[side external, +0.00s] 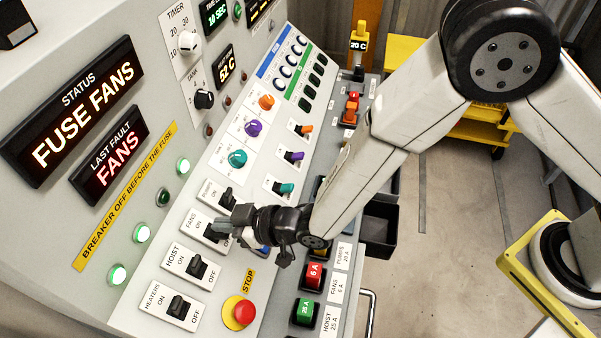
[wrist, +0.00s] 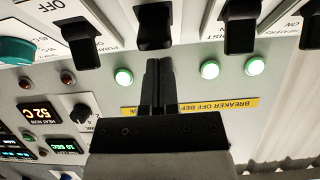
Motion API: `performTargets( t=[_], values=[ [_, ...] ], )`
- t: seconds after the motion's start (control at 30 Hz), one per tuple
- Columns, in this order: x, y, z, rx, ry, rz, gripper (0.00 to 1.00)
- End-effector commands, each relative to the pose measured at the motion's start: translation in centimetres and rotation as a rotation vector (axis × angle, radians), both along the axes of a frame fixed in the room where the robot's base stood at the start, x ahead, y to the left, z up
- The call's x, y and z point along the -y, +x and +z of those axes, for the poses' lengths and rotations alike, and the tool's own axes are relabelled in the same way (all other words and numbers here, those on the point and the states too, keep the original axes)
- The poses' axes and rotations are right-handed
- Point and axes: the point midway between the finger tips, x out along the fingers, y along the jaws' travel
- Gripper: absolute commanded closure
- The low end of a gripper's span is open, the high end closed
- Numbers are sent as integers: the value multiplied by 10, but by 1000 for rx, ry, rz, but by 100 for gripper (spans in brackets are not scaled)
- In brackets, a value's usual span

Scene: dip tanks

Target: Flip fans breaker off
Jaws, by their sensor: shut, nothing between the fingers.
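The fans breaker sits on its white plate (side external: 192,222) in the row of black switches at the panel's lower left. Its black lever (wrist: 154,25) is at the top of the wrist view. My gripper (side external: 220,226) is shut and empty, close over the fans breaker and partly covering it in the side view. I cannot tell whether its fingertips touch the lever or which way the lever is set. In the wrist view my shut fingers (wrist: 155,80) point up at this lever. One lamp (side external: 163,198) is dark; its neighbours glow green. The status display (side external: 84,112) reads "FUSE FANS".
The pumps breaker (side external: 227,197) and hoist breaker (side external: 197,267) are close on either side. The heaters breaker (side external: 178,305) and red stop button (side external: 240,312) are lower. Coloured fuses, such as the red one (side external: 314,274), stand to the right below my forearm.

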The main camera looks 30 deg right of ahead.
Motion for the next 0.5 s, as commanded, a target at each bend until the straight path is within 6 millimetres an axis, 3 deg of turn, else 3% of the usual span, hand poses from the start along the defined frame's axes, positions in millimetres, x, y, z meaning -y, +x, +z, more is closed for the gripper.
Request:
performTargets(
  t=[0.5],
  values=[
    [-5, 5, 0, -2, -2, 0, 100]
  ],
)
